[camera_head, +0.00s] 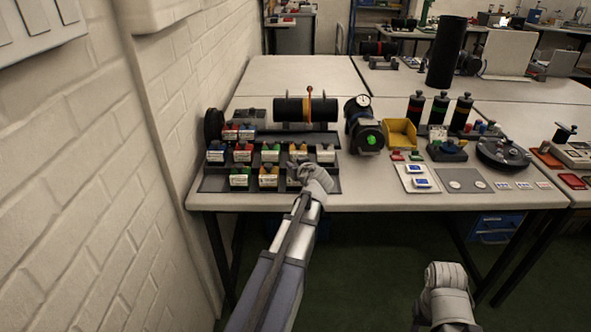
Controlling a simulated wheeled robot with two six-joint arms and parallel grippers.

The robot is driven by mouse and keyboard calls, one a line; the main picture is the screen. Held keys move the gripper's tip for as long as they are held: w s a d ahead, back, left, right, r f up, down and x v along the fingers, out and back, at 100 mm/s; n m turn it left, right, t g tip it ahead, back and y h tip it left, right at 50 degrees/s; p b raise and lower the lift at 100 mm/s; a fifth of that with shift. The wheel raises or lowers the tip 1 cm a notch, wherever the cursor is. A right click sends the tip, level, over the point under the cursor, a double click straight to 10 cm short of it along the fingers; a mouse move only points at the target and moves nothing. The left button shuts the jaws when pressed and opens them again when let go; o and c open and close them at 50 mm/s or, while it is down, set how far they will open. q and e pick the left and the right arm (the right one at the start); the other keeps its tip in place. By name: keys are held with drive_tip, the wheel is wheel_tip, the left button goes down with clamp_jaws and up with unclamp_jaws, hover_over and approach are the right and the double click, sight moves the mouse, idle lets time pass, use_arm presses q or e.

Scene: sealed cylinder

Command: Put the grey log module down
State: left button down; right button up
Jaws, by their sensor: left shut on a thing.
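My left gripper (300,170) is at the front right of the dark stepped rack (213,184), over the front row, and is shut on a module. That module is almost wholly hidden by the gripper and wrist, so its colour and whether it touches the rack cannot be told. In the front row to its left are a green module (239,177) and an orange module (268,177). Behind stands a row of labelled modules, with a pale-labelled one (325,153) at its right end. My right arm's end (447,290) hangs low in front of the table; its fingers cannot be made out.
A black cylinder (290,108) lies behind the rack. A dark round device with a green knob (369,140) and a yellow bin (399,134) stand to the right. A brick wall (95,170) is close on the left. The table (362,187) is bare just right of the rack.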

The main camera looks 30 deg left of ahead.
use_arm(q)
drive_tip(key=shift+f, duration=0.15)
drive_tip(key=c, duration=0.6)
unclamp_jaws()
drive_tip(key=shift+o, duration=0.2)
drive_tip(key=shift+r, duration=0.3)
drive_tip(key=p+v, duration=0.4)
drive_tip(key=v, duration=0.8)
